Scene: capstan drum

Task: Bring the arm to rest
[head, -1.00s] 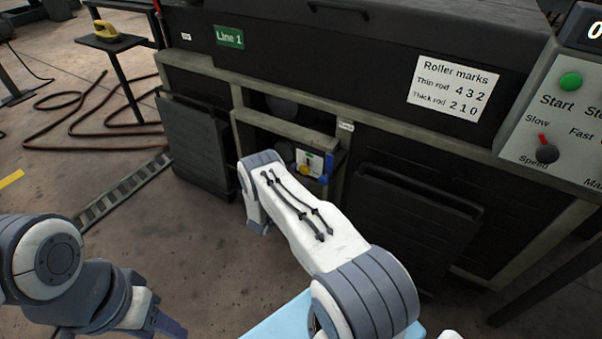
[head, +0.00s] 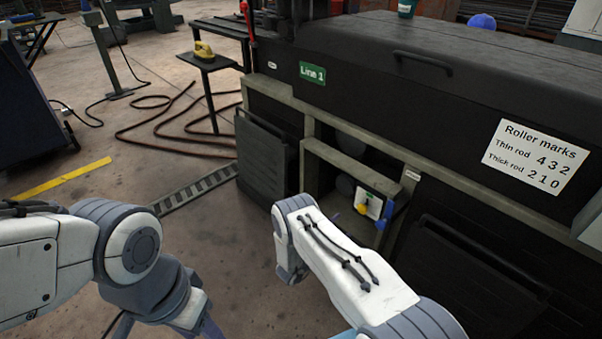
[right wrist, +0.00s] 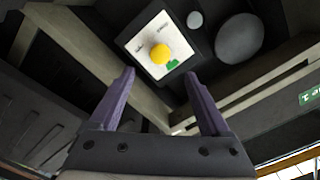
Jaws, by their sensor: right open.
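My right arm (head: 350,270) reaches from the bottom right of the head view toward the open bay in the black machine. Its gripper is mostly hidden there behind the arm's own links. In the right wrist view the right gripper (right wrist: 160,80) is open and empty, its two purple fingers apart. Beyond the fingertips is a white plate with a yellow knob (right wrist: 160,54) and a green mark. The yellow knob (head: 362,209) also shows in the head view, apart from the arm. My left arm (head: 130,245) is at the lower left; its gripper is not clearly visible.
The bay frame (head: 352,164) surrounds the plate, with a blue part (head: 384,216) beside it. Black panels (head: 262,155) stand to the left and right. A brown hose (head: 150,125), a small table (head: 204,62) and a floor grating (head: 195,188) lie at the left.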

